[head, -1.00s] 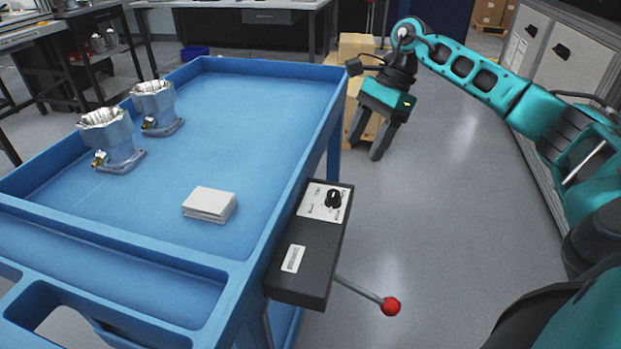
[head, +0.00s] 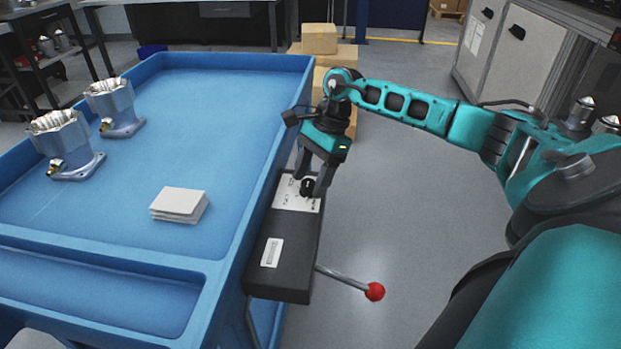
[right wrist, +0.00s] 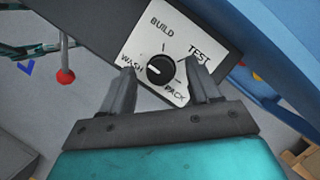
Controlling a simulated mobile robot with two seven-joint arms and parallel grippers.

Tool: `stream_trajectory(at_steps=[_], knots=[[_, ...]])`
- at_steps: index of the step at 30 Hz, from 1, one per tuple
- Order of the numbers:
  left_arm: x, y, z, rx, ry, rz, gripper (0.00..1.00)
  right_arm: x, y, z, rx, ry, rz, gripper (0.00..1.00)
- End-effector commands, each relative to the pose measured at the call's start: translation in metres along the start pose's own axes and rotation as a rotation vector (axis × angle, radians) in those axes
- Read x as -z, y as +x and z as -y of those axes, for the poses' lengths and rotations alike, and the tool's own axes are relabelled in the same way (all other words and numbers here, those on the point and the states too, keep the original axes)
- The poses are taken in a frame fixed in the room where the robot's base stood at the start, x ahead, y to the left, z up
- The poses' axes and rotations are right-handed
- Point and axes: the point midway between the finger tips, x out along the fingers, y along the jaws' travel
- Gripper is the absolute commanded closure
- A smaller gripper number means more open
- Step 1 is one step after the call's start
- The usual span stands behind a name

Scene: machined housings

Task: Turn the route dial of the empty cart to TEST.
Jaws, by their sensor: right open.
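The route dial (head: 307,186) is a black knob on a white plate (head: 289,199) on the black control box of a blue cart (head: 240,75). In the right wrist view, the dial (right wrist: 160,70) sits among the labels BUILD, TEST, WASH and PACK. Its light pointer mark appears turned toward WASH. My right gripper (head: 311,182) is open and lowered over the plate. In the right wrist view, its fingers (right wrist: 163,75) stand on either side of the dial, with gaps to the knob. The cart is not empty: two metal housings (head: 64,145) (head: 115,107) stand on it. My left gripper is not in view.
A white stack (head: 179,204) lies on the cart tray. A lever with a red ball (head: 375,291) sticks out from the box; the ball also shows in the right wrist view (right wrist: 66,76). Cardboard boxes (head: 319,39) stand behind the cart.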

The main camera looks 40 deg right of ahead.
Motion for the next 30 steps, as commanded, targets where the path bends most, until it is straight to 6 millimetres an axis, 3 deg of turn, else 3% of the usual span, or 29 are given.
stream_trajectory(at_steps=[11, 27, 30], knots=[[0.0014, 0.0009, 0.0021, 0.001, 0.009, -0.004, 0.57, -0.0001, 0.0055, -0.0001, 0.000, 0.001, 0.001, 0.40], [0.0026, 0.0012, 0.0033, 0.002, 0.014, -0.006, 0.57, 0.0000, 0.0049, -0.0001, 0.000, 0.001, 0.000, 0.91], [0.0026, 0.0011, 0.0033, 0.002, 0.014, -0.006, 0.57, 0.0001, 0.0049, -0.0001, 0.000, 0.002, 0.000, 0.92]])
